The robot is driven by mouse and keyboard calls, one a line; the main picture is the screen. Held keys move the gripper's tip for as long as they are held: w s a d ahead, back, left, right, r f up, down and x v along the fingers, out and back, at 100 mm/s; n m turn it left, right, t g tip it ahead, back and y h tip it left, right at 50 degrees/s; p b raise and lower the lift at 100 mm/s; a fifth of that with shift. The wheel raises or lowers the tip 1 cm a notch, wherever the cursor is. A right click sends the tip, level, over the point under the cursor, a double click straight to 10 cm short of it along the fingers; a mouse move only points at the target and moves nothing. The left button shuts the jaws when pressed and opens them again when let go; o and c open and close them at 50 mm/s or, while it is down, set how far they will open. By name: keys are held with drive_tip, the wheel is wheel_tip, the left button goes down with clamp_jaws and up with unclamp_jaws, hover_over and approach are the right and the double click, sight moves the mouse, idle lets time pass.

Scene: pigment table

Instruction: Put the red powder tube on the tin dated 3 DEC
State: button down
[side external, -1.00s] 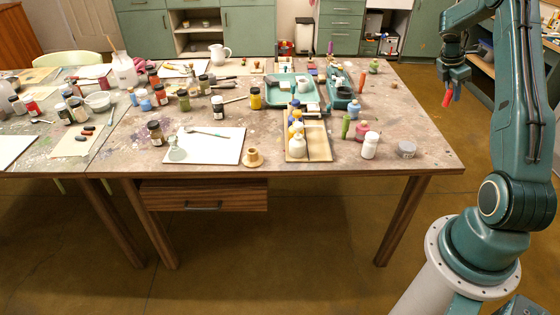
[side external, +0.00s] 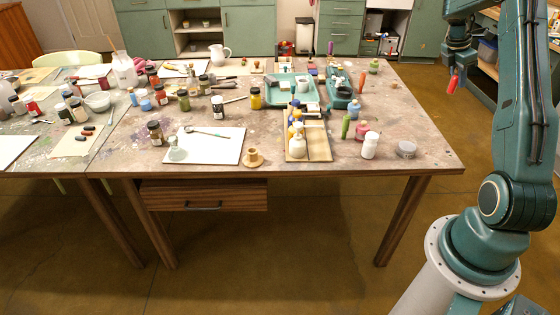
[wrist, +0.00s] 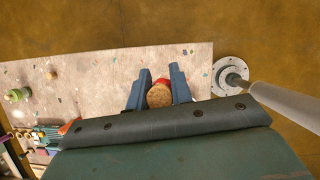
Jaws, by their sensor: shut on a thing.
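My gripper (side external: 457,70) is shut on the red powder tube (side external: 453,85), to the right of the table and above its height. The tube hangs tilted below the jaws. In the wrist view the tube's round cork end (wrist: 159,96) shows between the two blue fingers, with a little red beside it. A low grey round container (side external: 406,149) stands near the table's front right corner. I cannot read any date, so I cannot tell which thing is the tin dated 3 DEC.
On the table's right part stand a white bottle (side external: 369,146), a pink bottle (side external: 361,131), a green tube (side external: 346,126) and a wooden tray (side external: 318,150) with bottles. A teal tray (side external: 275,96) lies behind. The table's right edge strip (side external: 425,125) is clear.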

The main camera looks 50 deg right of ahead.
drive_tip(key=shift+a, duration=0.1)
drive_tip(key=w+a+r, duration=0.3)
drive_tip(key=w+a, duration=0.1)
drive_tip(key=a, duration=0.8)
hover_over(409, 145)
wheel_tip(409, 145, down, 20)
drive_tip(key=shift+s+r, duration=0.15)
drive_tip(key=shift+r, duration=0.1)
idle(0.5)
drive_tip(key=shift+f, duration=0.15)
drive_tip(key=c, duration=1.3)
unclamp_jaws()
drive_tip(key=shift+o, duration=0.2)
